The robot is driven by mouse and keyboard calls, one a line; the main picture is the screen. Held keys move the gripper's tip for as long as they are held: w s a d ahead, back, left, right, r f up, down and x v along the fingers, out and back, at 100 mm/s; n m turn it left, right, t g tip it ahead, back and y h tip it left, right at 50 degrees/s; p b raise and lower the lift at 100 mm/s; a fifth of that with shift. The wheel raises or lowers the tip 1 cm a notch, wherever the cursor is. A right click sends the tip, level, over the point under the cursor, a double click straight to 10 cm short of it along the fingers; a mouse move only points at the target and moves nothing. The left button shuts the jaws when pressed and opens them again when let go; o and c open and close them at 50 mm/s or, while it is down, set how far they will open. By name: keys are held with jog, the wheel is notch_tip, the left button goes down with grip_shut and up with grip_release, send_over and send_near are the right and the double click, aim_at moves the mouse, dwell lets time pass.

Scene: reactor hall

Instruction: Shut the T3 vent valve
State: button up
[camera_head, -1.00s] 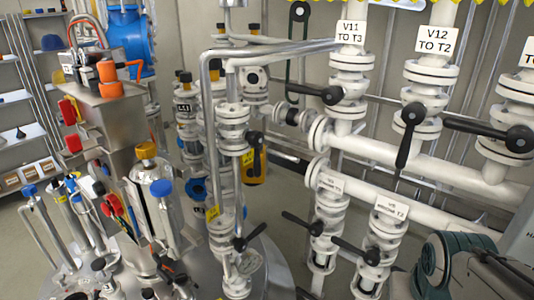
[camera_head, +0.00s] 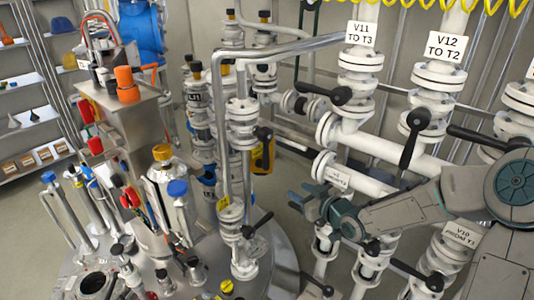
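I can read no label that marks the T3 vent valve, so I cannot tell which valve it is. The one readable T3 sign is "V11 TO T3" (camera_head: 361,33), above a white flanged valve whose black lever (camera_head: 328,95) points left. A vessel top (camera_head: 275,262) at the lower left carries pipes and several fittings, with a black-levered valve (camera_head: 248,231) on its right side. My gripper (camera_head: 298,200) reaches left from my arm, in front of the lower valves. It overlaps a dark lever there, and its finger gap is unclear.
The "V12 TO T2" valve lever (camera_head: 409,137) hangs down. White horizontal pipes (camera_head: 385,150) run behind my arm, which hides part of the lower right valves. A steel column with an orange knob (camera_head: 127,84) stands at left. Shelves (camera_head: 30,120) are at far left.

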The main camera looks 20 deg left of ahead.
aim_at(268, 159)
jog(key=w+a+r+y+p, duration=0.1)
jog(key=w+a, duration=0.1)
jog(key=a, duration=0.2)
jog(key=w+a+r+y+p, duration=0.1)
jog(key=w+a, duration=0.1)
jog(key=a, duration=0.2)
jog(key=w+a+r+p, duration=0.2)
jog(key=w+a, duration=0.1)
jog(key=a, duration=0.1)
jog(key=shift+a+t+y, duration=0.1)
jog(key=shift+t+y, duration=0.3)
jog(key=shift+p+x, duration=0.3)
jog(key=shift+x, duration=0.6)
jog(key=shift+f, duration=0.15)
grip_shut()
